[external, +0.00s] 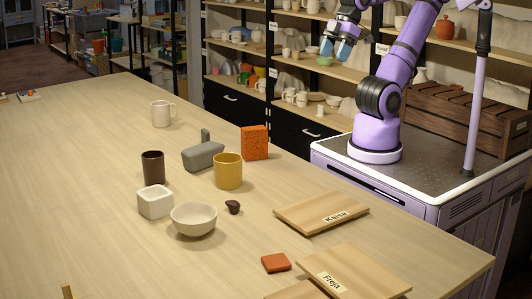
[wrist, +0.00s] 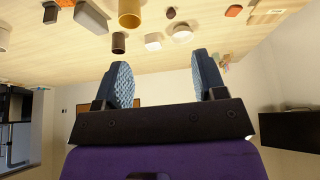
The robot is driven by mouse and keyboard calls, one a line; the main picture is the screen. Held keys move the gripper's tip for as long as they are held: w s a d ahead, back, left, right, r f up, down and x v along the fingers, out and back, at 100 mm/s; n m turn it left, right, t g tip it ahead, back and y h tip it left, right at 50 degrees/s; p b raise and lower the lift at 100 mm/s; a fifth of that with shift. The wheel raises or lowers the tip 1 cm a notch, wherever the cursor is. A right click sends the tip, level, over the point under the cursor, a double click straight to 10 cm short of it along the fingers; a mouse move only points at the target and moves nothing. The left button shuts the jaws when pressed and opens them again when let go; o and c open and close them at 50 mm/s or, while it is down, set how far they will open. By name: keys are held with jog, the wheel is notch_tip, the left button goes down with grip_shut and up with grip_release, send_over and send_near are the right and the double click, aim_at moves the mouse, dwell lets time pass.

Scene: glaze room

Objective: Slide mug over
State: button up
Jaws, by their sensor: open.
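A cream mug (external: 160,114) with a side handle stands upright toward the far part of the table. A yellow mug-like cup (external: 228,171) stands nearer, by a grey block-like piece; it also shows in the wrist view (wrist: 130,14). A dark brown cup (external: 152,168) stands left of it and is also in the wrist view (wrist: 118,42). No handle shows on the yellow or brown cup. My gripper (external: 341,47) is raised above the base beside the table, apart from all cups. In the wrist view its fingers (wrist: 162,82) are spread with nothing between them.
A white square pot (external: 155,202), a cream bowl (external: 194,219), a dark lump (external: 233,207), an orange block (external: 255,142) and a grey handled piece (external: 203,156) crowd the middle. Boards labelled Kaisa (external: 320,211) and Freja (external: 345,272) lie near the right edge.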

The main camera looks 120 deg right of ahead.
jog(key=o, duration=0.6)
jog(key=w, duration=0.1)
jog(key=w+r, duration=0.1)
jog(key=w+d, duration=0.1)
jog(key=shift+r, duration=0.3)
jog(key=w+d+r+m+h, duration=0.1)
jog(key=w+d+r, duration=0.1)
jog(key=w+d, duration=0.4)
jog(key=w+d+r+m+h, duration=0.1)
jog(key=w+d+r, duration=0.15)
jog(key=w, duration=0.65)
jog(key=w+d+f+m+g, duration=0.1)
jog(key=w+d+f, duration=0.1)
jog(key=w+d, duration=0.6)
jog(key=w+d+f+m, duration=0.15)
jog(key=w+d, duration=0.25)
jog(key=d, duration=0.8)
jog(key=w+d+f, duration=0.2)
jog(key=d+f, duration=0.2)
jog(key=d, duration=0.6)
jog(key=m+g+h, duration=0.1)
jog(key=m, duration=0.3)
send_over(168, 104)
notch_tip(168, 104, down, 21)
jog(key=shift+w+r, duration=0.15)
jog(key=shift+r, duration=0.05)
jog(key=shift+s+d+f, duration=0.25)
jog(key=shift+s, duration=0.05)
jog(key=shift+f, duration=0.1)
